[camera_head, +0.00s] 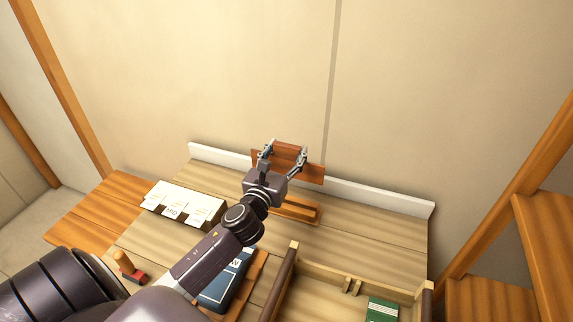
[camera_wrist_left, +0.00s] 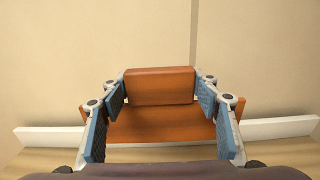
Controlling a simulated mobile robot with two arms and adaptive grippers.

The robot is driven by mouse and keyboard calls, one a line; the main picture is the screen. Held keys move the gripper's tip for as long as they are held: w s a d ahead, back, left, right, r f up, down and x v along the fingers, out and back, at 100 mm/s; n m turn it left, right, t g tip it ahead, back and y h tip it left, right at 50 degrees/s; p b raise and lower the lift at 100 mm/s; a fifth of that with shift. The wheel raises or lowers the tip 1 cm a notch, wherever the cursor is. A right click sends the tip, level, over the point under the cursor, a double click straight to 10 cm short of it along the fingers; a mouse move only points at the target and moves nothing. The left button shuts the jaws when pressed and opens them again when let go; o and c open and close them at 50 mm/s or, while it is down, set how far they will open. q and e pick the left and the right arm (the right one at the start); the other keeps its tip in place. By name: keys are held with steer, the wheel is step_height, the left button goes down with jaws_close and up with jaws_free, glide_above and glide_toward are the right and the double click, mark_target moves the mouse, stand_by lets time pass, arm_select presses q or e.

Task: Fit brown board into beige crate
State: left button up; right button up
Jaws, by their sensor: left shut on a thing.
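The brown board (camera_head: 314,174) is held up near the wall at the back of the table, and it also shows in the left wrist view (camera_wrist_left: 150,124). A raised block (camera_wrist_left: 160,86) on its near face sits between the fingers of my left gripper (camera_head: 284,154), which is shut on it. The beige crate (camera_head: 325,275) is at the bottom right of the head view, cut off by the frame, with small paired ribs (camera_head: 352,286) on its far wall. The board is apart from the crate, beyond it. My right gripper is not in view.
A green item (camera_head: 382,311) is inside the crate. A slotted brown holder (camera_head: 299,209) lies on the table. White labelled boxes (camera_head: 183,203), a wooden-handled stamp (camera_head: 127,267) and a dark blue item (camera_head: 222,288) are at left. A white ledge (camera_head: 385,196) edges the back.

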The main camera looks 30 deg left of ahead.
arm_select(q)
steer(key=shift+r, duration=2.75)
step_height(320, 180, down, 15)
steer(key=b, duration=0.2)
steer(key=shift+f+b, duration=0.1)
steer(key=shift+b, duration=0.3)
steer(key=shift+f+b, duration=0.6)
steer(key=shift+f, duration=1.65)
steer(key=shift+f, duration=0.1)
steer(key=shift+f+b, duration=0.1)
steer(key=shift+b, duration=0.2)
steer(key=o, duration=1.3)
